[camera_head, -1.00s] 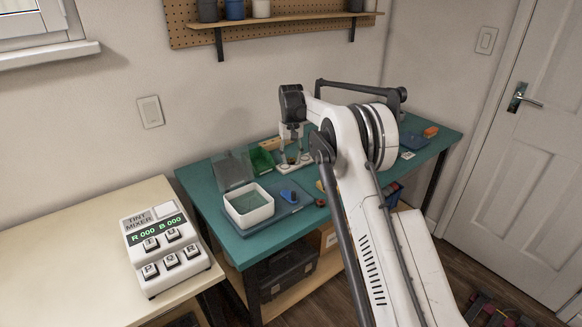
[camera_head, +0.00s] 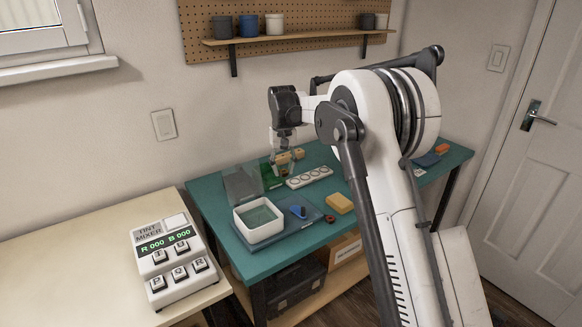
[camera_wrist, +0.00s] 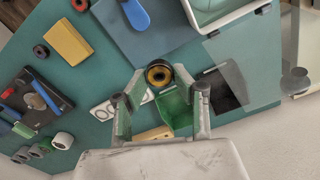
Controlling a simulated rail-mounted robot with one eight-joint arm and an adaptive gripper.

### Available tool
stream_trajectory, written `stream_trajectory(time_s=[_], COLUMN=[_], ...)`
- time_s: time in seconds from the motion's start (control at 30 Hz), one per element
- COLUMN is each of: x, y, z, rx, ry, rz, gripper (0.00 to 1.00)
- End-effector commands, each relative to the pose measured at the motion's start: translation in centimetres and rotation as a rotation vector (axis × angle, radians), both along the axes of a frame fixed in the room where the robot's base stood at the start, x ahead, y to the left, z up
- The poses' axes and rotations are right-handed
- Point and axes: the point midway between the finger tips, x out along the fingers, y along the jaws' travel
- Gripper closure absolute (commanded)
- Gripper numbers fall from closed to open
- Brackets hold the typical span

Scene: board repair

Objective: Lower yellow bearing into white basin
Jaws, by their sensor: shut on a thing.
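My gripper (camera_wrist: 159,75) is shut on the yellow bearing (camera_wrist: 159,66), a dark ring with a yellow band held between the fingertips in the wrist view. In the head view my gripper (camera_head: 281,168) hangs above the table's back part, near the green bin. The bearing is too small to make out there. The white basin (camera_head: 243,227) stands on a blue mat at the front left of the table, with greenish liquid or floor inside. Part of the basin (camera_wrist: 196,18) shows at the top right of the wrist view. The gripper is behind the basin and apart from it.
A blue-handled tool (camera_head: 298,211) lies beside the basin, with a yellow block (camera_head: 339,204) further right. A white holder with round places (camera_head: 309,177) lies right of my gripper. A clear panel (camera_head: 241,186) stands behind the basin. A green bin (camera_wrist: 174,108) is below the gripper.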

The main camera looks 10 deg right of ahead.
Motion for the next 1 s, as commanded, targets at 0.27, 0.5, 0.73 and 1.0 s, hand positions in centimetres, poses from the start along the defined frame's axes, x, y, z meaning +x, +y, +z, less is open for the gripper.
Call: stream_trajectory(time_s=[0.27,0.5,0.73,1.0], x=[-3.5,-6.3,-8.7,-10.0], y=[3.5,6.2,8.4,9.7], z=[0.2,-0.8,-1.9,-2.5], rx=[0.000,0.000,0.000,0.000], ry=[0.000,0.000,0.000,0.000], rz=[0.002,0.002,0.001,0.000], gripper=[0.98,0.98,0.98,0.98])
